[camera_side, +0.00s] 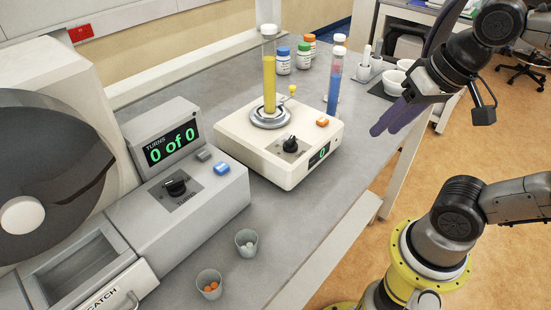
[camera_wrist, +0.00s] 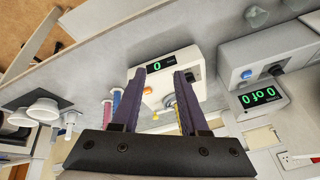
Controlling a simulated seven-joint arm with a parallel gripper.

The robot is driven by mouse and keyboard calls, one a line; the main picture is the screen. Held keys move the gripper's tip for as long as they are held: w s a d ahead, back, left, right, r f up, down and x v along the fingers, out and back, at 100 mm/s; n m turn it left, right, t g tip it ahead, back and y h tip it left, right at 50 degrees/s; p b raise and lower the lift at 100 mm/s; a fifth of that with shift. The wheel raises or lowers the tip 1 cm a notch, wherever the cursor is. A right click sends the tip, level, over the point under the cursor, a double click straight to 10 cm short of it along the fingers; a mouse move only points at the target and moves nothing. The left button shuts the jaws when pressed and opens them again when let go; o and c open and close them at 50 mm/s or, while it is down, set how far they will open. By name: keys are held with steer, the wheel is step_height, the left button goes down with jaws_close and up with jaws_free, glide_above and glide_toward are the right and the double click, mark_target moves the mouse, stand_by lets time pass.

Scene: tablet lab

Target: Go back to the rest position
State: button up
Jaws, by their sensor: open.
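My gripper (camera_side: 384,126) has long purple fingers and hangs in the air at the upper right of the side view. It appears beyond the bench's right edge, to the right of the white stirrer machine. In the wrist view my gripper (camera_wrist: 160,72) shows two fingers spread apart with nothing held between them. Past the fingertips lies the white machine (camera_wrist: 155,97) with its green 0 display. In the side view the same machine (camera_side: 270,160) carries an upright tube of yellow liquid (camera_side: 269,80). A tube of blue and red liquid (camera_side: 334,85) stands beside it.
The grey turning machine (camera_side: 180,205) reads "0 of 0" and stands at the left. Two small cups, one with orange pieces (camera_side: 209,286) and one with white pieces (camera_side: 247,243), stand at the bench front. White bowls (camera_side: 394,82) and capped jars (camera_side: 303,58) stand at the back.

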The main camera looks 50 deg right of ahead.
steer(key=shift+f+n+t, duration=0.15)
steer(key=shift+f+n, duration=0.6)
steer(key=shift+n, duration=0.6)
steer(key=shift+f+n+t, duration=0.15)
steer(key=shift+f+n, duration=0.6)
steer(key=shift+n, duration=0.6)
